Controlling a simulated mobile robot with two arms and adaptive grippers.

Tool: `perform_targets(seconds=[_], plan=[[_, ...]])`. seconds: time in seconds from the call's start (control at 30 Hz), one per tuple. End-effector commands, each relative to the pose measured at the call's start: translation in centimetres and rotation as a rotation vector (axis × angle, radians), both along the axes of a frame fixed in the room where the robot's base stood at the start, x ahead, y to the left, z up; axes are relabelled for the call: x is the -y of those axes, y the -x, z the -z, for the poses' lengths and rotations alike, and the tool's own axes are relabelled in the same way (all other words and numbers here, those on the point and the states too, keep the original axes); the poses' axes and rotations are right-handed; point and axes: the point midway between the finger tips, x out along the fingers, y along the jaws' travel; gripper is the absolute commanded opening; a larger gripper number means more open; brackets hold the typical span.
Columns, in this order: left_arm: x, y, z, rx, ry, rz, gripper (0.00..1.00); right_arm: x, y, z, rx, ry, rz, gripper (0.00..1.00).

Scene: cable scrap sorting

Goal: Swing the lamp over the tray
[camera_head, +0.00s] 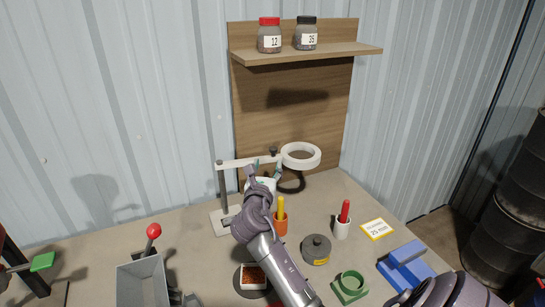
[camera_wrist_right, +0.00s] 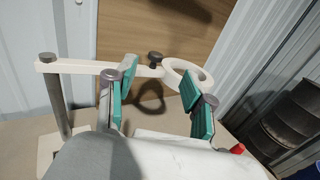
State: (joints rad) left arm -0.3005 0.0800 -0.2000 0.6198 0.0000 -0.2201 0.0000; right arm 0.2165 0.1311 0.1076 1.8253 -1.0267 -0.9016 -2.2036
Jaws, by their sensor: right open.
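The lamp has a white ring head (camera_head: 301,156) on a pale horizontal arm (camera_head: 236,162), carried by a grey post (camera_head: 223,186) on a flat base. In the right wrist view, the ring (camera_wrist_right: 202,75) is at the arm's right end, beside a dark knob (camera_wrist_right: 155,58). My right gripper (camera_head: 264,168) is open at the lamp arm, left of the ring. Its green-padded fingers (camera_wrist_right: 160,88) overlap the arm and ring; contact is unclear. A small tray of copper-coloured scrap (camera_head: 253,277) sits at the front, partly covered by my arm.
An orange cup (camera_head: 280,226), a white cup (camera_head: 342,228) and a dark round tin (camera_head: 317,249) stand right of my forearm. A grey bin (camera_head: 143,282) is at front left. A blue block (camera_head: 405,265) lies right. A shelf (camera_head: 310,53) holds two jars above.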

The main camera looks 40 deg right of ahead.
Motion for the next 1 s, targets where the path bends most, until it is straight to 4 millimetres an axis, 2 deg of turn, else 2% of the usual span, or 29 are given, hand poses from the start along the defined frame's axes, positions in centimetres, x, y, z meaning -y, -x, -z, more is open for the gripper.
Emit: perform_targets(seconds=[0.03, 0.13, 0.37, 0.8, 1.0], plan=[[0.0, 0.0, 1.1, 0.001, 0.0, 0.0, 1.0, 0.0, 0.0, 1.1, 0.0, 0.0, 0.0, 0.53], [0.0, -0.1, 2.1, 0.001, 0.0, 0.0, 1.0, 0.0, 0.0, 2.0, 0.0, 0.0, 0.0, 0.53], [0.0, -0.1, 1.7, 0.001, 0.0, 0.0, 1.0, 1.0, -0.8, 1.9, 0.0, 0.0, 0.002, 0.53], [0.0, -0.1, 0.5, 0.001, 0.0, 0.0, 1.0, 7.7, -6.4, 1.9, -0.001, 0.001, 0.002, 0.53], [0.0, -0.1, 0.4, 0.001, 0.0, 0.0, 1.0, 9.8, -8.2, 2.0, 0.0, 0.0, 0.001, 0.53]])
